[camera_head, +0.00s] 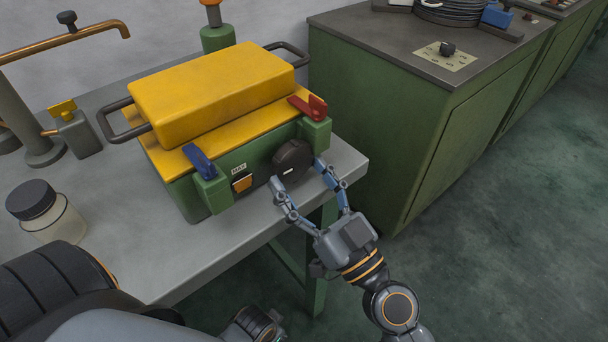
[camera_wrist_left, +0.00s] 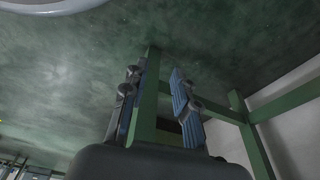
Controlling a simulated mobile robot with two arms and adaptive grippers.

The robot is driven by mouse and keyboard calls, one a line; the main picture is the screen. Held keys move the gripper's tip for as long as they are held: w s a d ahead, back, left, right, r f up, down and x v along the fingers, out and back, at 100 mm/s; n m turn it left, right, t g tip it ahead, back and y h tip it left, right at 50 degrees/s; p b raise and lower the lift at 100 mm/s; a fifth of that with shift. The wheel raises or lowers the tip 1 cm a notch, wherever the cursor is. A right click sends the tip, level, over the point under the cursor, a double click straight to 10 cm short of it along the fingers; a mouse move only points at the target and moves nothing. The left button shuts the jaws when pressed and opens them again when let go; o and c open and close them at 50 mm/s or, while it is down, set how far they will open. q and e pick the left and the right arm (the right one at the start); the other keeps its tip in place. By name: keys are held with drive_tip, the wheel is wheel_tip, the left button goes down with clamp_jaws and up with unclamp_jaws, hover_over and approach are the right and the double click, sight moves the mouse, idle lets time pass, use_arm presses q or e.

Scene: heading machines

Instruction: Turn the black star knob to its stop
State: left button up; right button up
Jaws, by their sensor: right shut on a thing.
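The black knob (camera_head: 292,157) sits on the front face of a green box with a yellow lid (camera_head: 212,92), near its right front corner. My right gripper (camera_head: 298,172) has its two fingers on either side of the knob and is shut on it. The fingers and the viewing angle hide part of the knob's outline, and I cannot read its turn angle. My left gripper (camera_wrist_left: 158,100) shows in the left wrist view with its fingers apart and nothing between them. It points down near the green table frame (camera_wrist_left: 146,105).
The box has a blue latch (camera_head: 199,163), a red latch (camera_head: 309,107) and an orange switch (camera_head: 242,182). A jar (camera_head: 47,215) stands on the grey table (camera_head: 180,255) at left. A green cabinet (camera_head: 400,110) stands close on the right. Floor at lower right is clear.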

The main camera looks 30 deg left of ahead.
drive_tip(key=shift+m+t, duration=0.4)
drive_tip(key=shift+m, duration=0.3)
drive_tip(key=o, duration=1.2)
drive_tip(key=shift+c, duration=0.2)
drive_tip(key=shift+s, duration=0.1)
drive_tip(key=shift+d+f, duration=0.2)
drive_tip(key=shift+d, duration=0.05)
drive_tip(key=v, duration=1.1)
drive_tip(key=shift+s+d+r, duration=0.2)
